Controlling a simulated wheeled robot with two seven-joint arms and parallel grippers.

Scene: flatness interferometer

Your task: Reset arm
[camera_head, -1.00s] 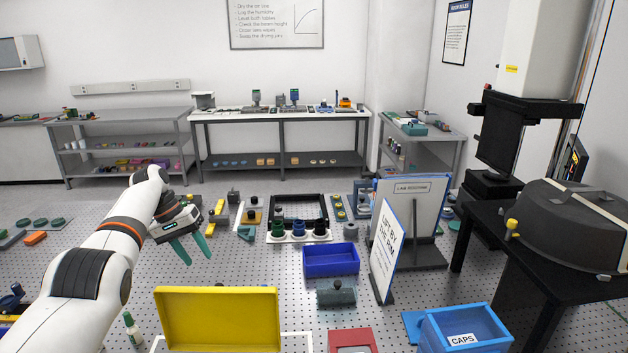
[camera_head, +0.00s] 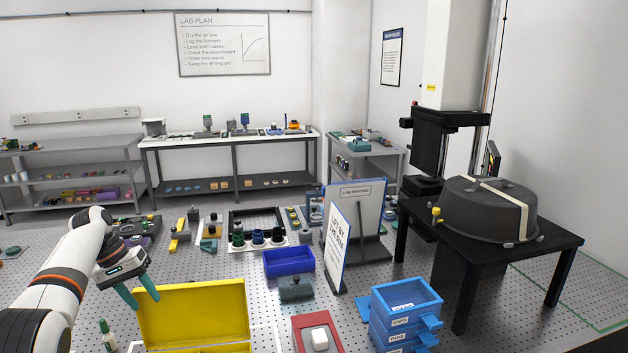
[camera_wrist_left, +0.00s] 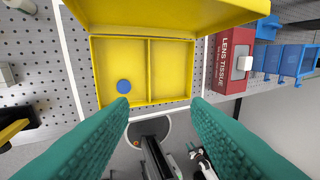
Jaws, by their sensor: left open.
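My left arm comes in from the left in the head view, and its gripper (camera_head: 140,299) hangs above the perforated table at the left edge of the yellow box. Its two green fingers are apart, with nothing between them. In the left wrist view the open fingers (camera_wrist_left: 160,122) frame the near side of the yellow box (camera_wrist_left: 98,75). The box also shows in the head view (camera_head: 192,312) with its lid up. It has two compartments, and a blue round piece (camera_wrist_left: 124,87) lies in the left one. My right gripper is not in view.
A red lens tissue box (camera_head: 318,334) lies right of the yellow box. Blue drawers (camera_head: 405,315) stand further right. A blue bin (camera_head: 289,262), a grey block (camera_head: 295,287) and upright signs (camera_head: 337,245) stand behind. A small bottle (camera_head: 107,336) stands at the left front.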

